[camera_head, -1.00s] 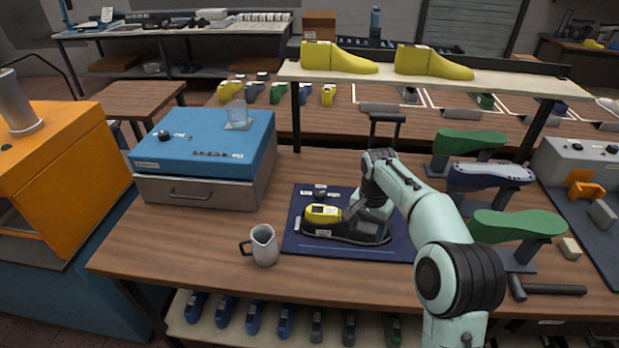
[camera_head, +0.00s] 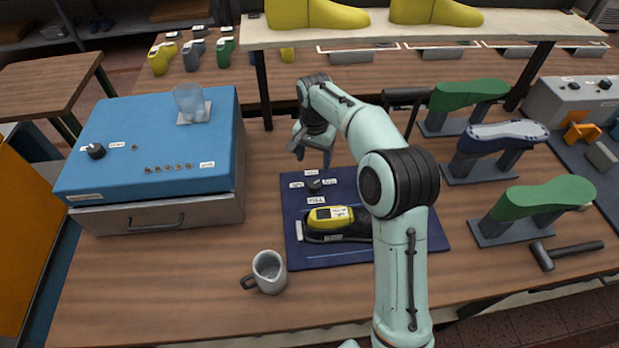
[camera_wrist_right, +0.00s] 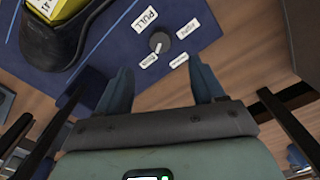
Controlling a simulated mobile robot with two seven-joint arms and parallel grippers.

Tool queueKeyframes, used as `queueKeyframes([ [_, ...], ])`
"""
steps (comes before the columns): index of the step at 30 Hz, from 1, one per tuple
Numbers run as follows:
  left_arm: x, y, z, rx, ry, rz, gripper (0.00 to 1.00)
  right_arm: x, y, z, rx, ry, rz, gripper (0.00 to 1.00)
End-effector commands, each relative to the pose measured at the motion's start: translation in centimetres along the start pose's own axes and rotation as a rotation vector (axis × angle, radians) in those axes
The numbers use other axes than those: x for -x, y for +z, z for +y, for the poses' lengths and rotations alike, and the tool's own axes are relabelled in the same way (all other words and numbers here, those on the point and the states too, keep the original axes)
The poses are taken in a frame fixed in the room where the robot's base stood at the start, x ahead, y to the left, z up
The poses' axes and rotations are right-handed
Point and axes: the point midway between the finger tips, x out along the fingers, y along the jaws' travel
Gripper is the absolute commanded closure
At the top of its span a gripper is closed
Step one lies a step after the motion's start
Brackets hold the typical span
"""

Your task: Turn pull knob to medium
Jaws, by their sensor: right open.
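The pull knob (camera_head: 315,185) is a small dark round knob on the dark blue mat (camera_head: 335,262). In the right wrist view the knob (camera_wrist_right: 159,42) has a pale pointer mark and several white labels around it; one reads PULL (camera_wrist_right: 145,19). The other labels are hard to read, so I cannot tell the setting. My right gripper (camera_head: 313,152) is open, above and just behind the knob. In the wrist view its two blue-grey fingers (camera_wrist_right: 163,85) are apart and empty, with the knob beyond their tips, not touched. My left gripper is out of view.
A black shoe with a yellow last (camera_head: 331,217) lies on the mat in front of the knob. A grey mug (camera_head: 268,271) stands left of the mat. A blue-topped box (camera_head: 150,140) is at left. Green lasts (camera_head: 540,197) on stands and a hammer (camera_head: 565,252) are at right.

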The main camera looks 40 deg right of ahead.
Motion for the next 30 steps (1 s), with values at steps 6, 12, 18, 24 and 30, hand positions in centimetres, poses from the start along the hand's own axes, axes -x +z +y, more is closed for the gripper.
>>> queueKeyframes([
  [6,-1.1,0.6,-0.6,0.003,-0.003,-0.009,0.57,-5.1,0.1,0.1,0.000,0.005,-0.005,0.32],
  [12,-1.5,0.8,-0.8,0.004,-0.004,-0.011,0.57,-8.8,0.1,0.1,0.000,0.004,-0.004,0.32],
  [18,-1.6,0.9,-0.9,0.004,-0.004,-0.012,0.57,-10.8,0.1,0.0,0.000,0.002,-0.002,0.32],
  [24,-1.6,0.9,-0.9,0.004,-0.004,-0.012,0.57,-11.3,0.1,0.0,0.000,0.001,-0.001,0.32],
  [30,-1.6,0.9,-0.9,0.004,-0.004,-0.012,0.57,-11.3,0.1,0.0,0.000,0.001,-0.001,0.42],
])
